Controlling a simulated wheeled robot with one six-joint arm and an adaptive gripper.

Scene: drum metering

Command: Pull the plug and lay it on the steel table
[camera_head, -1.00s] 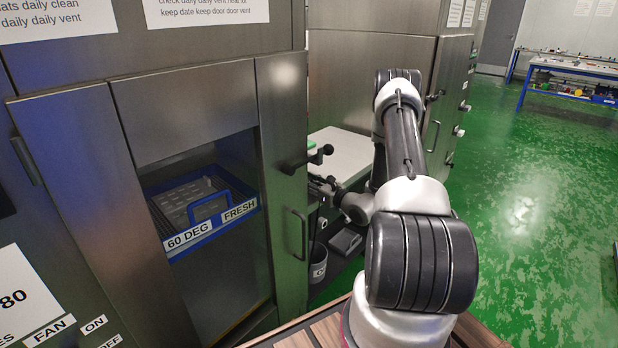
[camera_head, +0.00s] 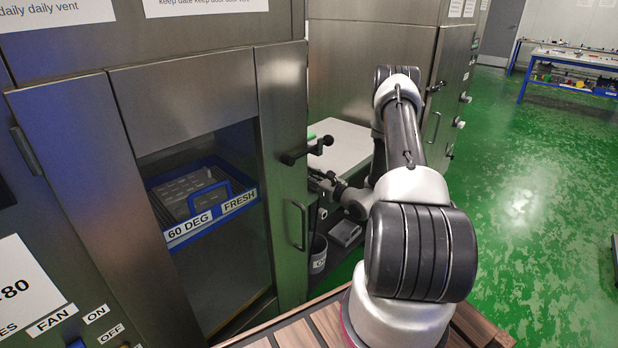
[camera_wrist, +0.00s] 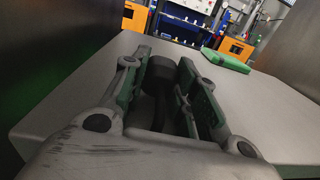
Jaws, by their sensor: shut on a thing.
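In the wrist view my gripper (camera_wrist: 163,85) is shut on a dark, rounded plug (camera_wrist: 160,72), which sits between the two finger pads. The plug's far end is hard to make out. The pale grey steel table (camera_wrist: 270,110) spreads beyond and below the fingers. The steel table (camera_head: 345,145) also shows in the head view, behind the cabinet's edge. There my gripper (camera_head: 318,182) is beside the table's near side, partly hidden by the cabinet, and the plug cannot be made out.
A green object (camera_wrist: 226,61) lies on the table. A steel cabinet (camera_head: 283,215) with a black lever handle (camera_head: 305,151) stands close left of my gripper. Behind its window is a blue tray (camera_head: 190,238). A grey bin (camera_head: 318,254) stands below the table. Green floor at right is open.

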